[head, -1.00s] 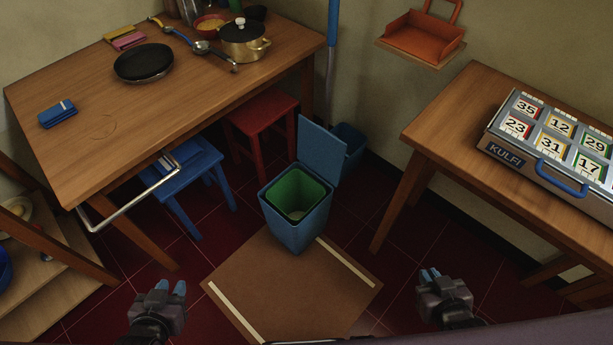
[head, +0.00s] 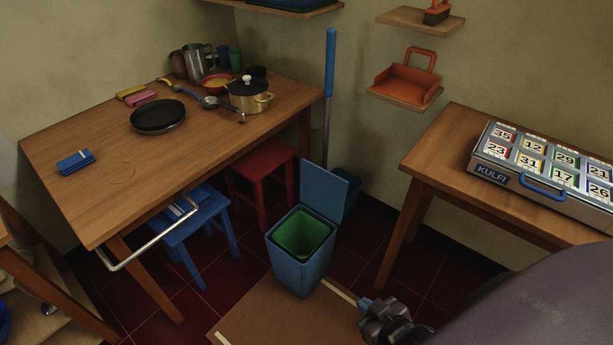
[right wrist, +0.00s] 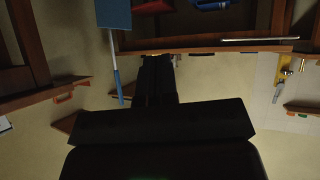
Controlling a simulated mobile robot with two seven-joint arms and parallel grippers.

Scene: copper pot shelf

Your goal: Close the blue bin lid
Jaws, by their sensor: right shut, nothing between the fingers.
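The blue bin (head: 300,268) stands on the floor with a green liner (head: 302,234) inside. Its blue lid (head: 323,192) is open, raised upright at the back edge and leaning to the right. My right gripper (head: 366,305) is shut and empty, low in front and to the right of the bin, apart from it. In the right wrist view, dark gripper parts (right wrist: 157,85) fill the middle, and a blue panel (right wrist: 113,13) that looks like the lid shows at the top. My left gripper is out of view.
A brown mat (head: 265,312) lies around the bin's front. A wooden table (head: 110,195) with a projecting metal rail (head: 150,238) is on the left, with blue (head: 190,240) and red (head: 262,172) stools. Another table (head: 440,165) stands right. A blue-handled pole (head: 330,62) rises behind the lid.

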